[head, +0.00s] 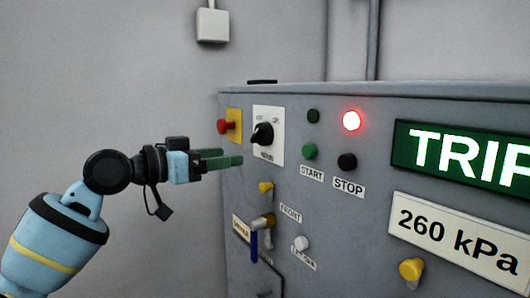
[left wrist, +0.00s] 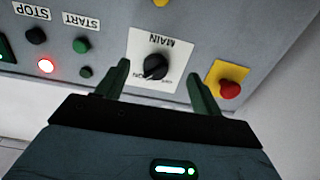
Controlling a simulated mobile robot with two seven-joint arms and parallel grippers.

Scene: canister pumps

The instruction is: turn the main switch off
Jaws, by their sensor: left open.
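The main switch is a black rotary knob (head: 262,135) on a white plate marked MAIN, on the front of a grey panel. It also shows, upside down, in the left wrist view (left wrist: 155,67). The small position labels are too blurred to read surely, so I cannot tell which one the knob points to. My left gripper (head: 232,157) is open and empty, in front of the panel and slightly below and left of the knob in the head view. In the left wrist view its green fingers (left wrist: 160,84) stand either side of the knob, apart from it. My right gripper is not in view.
A red button on a yellow plate (head: 223,127) sits close left of the switch. Right of it are green START (head: 309,151) and black STOP (head: 347,162) buttons and a lit red lamp (head: 351,121). A yellow knob (head: 265,188) and a blue-handled valve (head: 256,240) are below.

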